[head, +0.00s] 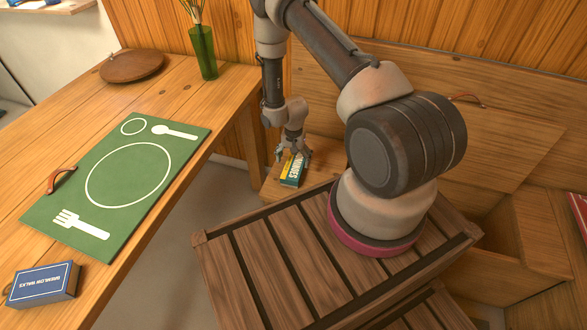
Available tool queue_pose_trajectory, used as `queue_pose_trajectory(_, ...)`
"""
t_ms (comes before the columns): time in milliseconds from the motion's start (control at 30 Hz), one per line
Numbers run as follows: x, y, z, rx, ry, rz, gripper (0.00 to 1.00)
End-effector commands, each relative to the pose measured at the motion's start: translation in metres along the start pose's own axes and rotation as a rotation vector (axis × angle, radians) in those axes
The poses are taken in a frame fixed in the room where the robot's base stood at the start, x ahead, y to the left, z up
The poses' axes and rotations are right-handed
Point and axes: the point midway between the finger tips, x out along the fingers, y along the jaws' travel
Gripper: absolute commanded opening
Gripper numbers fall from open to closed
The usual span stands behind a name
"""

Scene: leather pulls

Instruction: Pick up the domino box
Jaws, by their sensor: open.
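The domino box (292,176) is a small green box with a yellow band and white lettering. It lies on a low wooden surface (270,187) between the table and my base. My gripper (292,154) is pointed down over the far end of the box, with its fingers open. The fingers hide that end of the box. I cannot tell whether they touch it.
Slatted wood (270,270) lies in front. A wood-panelled wall (450,30) stands behind.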

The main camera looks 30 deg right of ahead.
Motion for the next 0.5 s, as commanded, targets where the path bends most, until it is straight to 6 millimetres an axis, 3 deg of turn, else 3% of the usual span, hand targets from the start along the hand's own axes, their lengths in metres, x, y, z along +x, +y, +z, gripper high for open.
queue_pose_trajectory(200, 0.034, 0.002, -0.001, 0.0, -0.001, 0.0, 0.89)
queue_pose_trajectory(500, 0.04, 0.002, -0.001, -0.001, -0.001, -0.001, 0.89)
